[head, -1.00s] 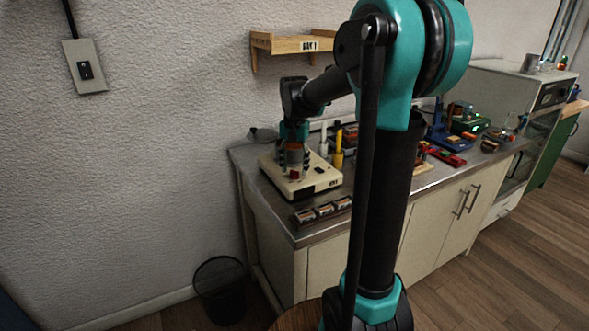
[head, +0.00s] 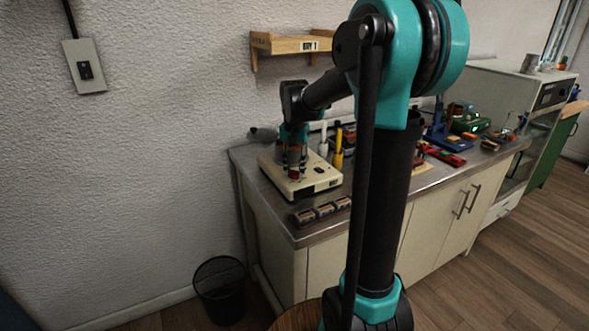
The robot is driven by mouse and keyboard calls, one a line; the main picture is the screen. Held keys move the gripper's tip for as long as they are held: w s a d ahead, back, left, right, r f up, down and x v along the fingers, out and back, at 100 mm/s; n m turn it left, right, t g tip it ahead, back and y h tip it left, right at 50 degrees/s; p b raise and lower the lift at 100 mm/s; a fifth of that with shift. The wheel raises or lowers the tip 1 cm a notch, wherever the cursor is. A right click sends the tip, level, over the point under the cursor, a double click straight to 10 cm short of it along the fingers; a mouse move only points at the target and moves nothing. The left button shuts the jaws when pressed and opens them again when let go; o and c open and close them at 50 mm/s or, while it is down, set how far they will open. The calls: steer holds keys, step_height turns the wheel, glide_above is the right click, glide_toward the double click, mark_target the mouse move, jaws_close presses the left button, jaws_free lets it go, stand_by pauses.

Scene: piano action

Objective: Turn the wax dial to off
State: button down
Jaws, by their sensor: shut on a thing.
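The cream wax unit (head: 325,178) is a low box on the left end of the metal-topped bench. My gripper (head: 294,170) points straight down over its left part, with its fingers shut. A small red part (head: 294,178) shows low at the fingertips, on top of the unit. It appears to be the wax dial, with the fingers around it. The fingers hide most of it, and its pointer and markings cannot be read from here.
Several small dark blocks (head: 323,210) lie along the bench's front edge. A yellow bottle (head: 338,150) and a white one (head: 323,140) stand behind the unit. A wooden wall shelf (head: 290,43) is above. A black bin (head: 220,288) stands on the floor.

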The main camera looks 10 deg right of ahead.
steer(key=shift+n, duration=0.3)
steer(key=n, duration=0.3)
steer(key=shift+n, duration=0.3)
steer(key=n, duration=0.3)
steer(key=shift+n, duration=0.3)
steer(key=n, duration=0.3)
steer(key=shift+n, duration=0.3)
steer(key=n, duration=0.3)
steer(key=shift+n, duration=0.3)
steer(key=n, duration=1.1)
steer(key=shift+n, duration=0.4)
